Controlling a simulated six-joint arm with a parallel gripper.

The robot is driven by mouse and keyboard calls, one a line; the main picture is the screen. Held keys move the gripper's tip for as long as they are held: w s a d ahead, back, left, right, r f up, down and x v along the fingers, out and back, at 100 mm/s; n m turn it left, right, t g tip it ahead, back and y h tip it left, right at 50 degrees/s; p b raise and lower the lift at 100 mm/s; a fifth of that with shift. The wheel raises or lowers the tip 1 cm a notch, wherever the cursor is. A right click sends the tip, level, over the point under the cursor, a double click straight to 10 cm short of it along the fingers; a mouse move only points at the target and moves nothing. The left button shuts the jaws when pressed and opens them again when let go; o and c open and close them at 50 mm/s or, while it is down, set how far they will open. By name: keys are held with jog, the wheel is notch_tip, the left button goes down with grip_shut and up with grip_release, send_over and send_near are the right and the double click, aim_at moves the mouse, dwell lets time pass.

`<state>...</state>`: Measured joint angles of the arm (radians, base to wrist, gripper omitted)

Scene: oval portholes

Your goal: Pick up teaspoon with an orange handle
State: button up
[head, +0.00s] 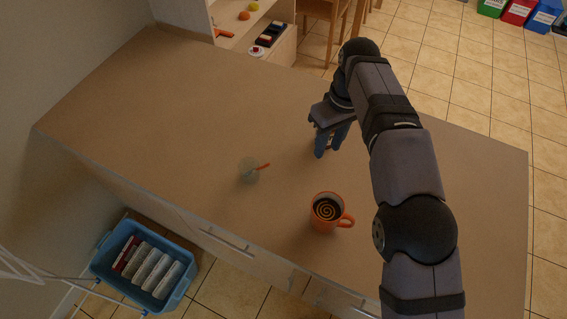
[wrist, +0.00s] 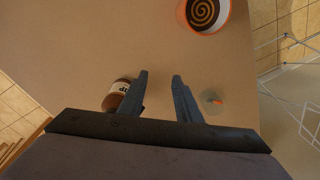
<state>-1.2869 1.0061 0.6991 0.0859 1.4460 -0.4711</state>
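The orange handle (head: 263,166) of the teaspoon sticks up and out to the right over the rim of a clear glass (head: 249,172) on the counter. The rest of the spoon is hard to make out in the glass. In the wrist view the glass (wrist: 213,106) is right of the right finger, and the handle (wrist: 214,101) is a small orange-red mark in it. My gripper (head: 327,152) is over the counter, right of the glass in the head view. In the wrist view my gripper (wrist: 160,76) is open, with nothing between its fingertips.
An orange mug (head: 321,222) of dark drink with a spiral stands nearer the front edge; it also shows in the wrist view (wrist: 228,24). A brown labelled jar (wrist: 117,94) is by the left finger. The counter (head: 150,110) left of the glass is clear.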

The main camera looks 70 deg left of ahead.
aim_at(256, 170)
jog(key=s+a+n, duration=0.1)
jog(key=s, duration=0.4)
jog(key=s+f+n, duration=0.1)
jog(key=s+n, duration=0.1)
jog(key=s, duration=0.2)
jog(key=s+a+n, duration=0.1)
jog(key=s, duration=0.4)
jog(key=shift+s+a+f+h+p, duration=0.25)
jog(key=shift+s+a+h+p, duration=0.05)
jog(key=shift+s+a+h, duration=0.1)
jog(key=shift+d+f+n+b, duration=0.15)
jog(key=shift+f+b, duration=0.1)
jog(key=shift+f, duration=0.3)
jog(key=shift+d+f+n+b, duration=0.1)
jog(key=shift+f+n+b, duration=0.1)
jog(key=shift+f, duration=0.3)
jog(key=shift+s+d+f+p, duration=0.15)
jog(key=shift+f+p, duration=1)
jog(key=shift+f, duration=1.45)
grip_shut()
